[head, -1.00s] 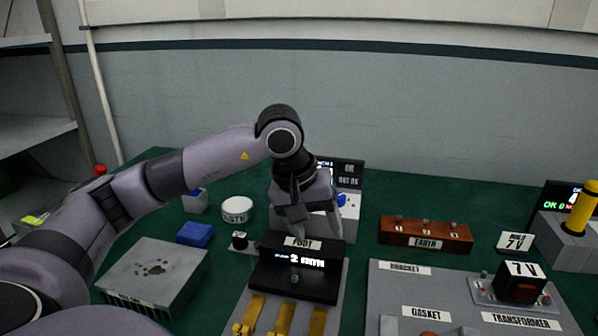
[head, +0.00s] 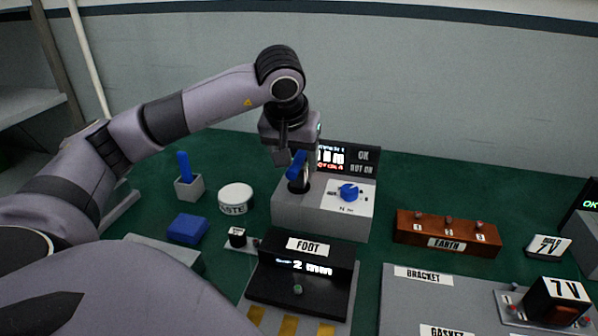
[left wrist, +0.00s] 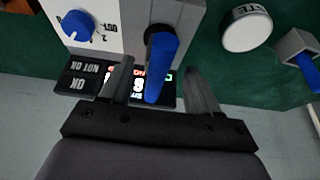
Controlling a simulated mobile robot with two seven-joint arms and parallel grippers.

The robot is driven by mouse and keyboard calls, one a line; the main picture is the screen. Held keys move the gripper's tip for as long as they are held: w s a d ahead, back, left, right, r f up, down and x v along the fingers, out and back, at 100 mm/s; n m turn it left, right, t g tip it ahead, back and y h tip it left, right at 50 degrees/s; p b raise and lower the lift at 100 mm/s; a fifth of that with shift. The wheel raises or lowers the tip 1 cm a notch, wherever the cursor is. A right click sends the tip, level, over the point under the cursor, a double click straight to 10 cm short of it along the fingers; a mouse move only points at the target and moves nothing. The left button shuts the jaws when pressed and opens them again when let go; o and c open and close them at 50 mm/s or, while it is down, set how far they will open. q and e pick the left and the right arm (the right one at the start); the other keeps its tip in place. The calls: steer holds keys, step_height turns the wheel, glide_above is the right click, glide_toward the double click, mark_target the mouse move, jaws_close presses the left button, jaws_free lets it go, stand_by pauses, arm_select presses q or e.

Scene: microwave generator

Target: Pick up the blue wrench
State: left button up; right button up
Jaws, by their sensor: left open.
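A blue handle (head: 297,164) stands up from a black round seat on the grey tester box (head: 290,213). A second upright blue stick (head: 184,166) is in a small grey holder (head: 190,187) at the left. No jaw shape shows on either, so I cannot tell which is the wrench. My left gripper (head: 287,156) is open at the tester's blue handle. In the left wrist view, the handle (left wrist: 160,66) lies between the open fingers (left wrist: 154,78), with gaps on both sides. No grip on it shows. My right gripper is not in view.
A blue dial (head: 348,192) sits on the tester, with a dark display (head: 352,158) behind. The FOOT box (head: 310,250) is in front. A white PASTE tin (head: 236,198) and a blue block (head: 188,229) are left. A brown EARTH block (head: 447,230) is right.

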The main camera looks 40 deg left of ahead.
arm_select(q)
steer(key=x, duration=0.4)
steer(key=shift+w+f, duration=0.1)
steer(key=shift+f, duration=0.05)
jaws_close()
step_height(320, 180, up, 20)
steer(key=p, duration=0.3)
steer(key=shift+d, duration=0.15)
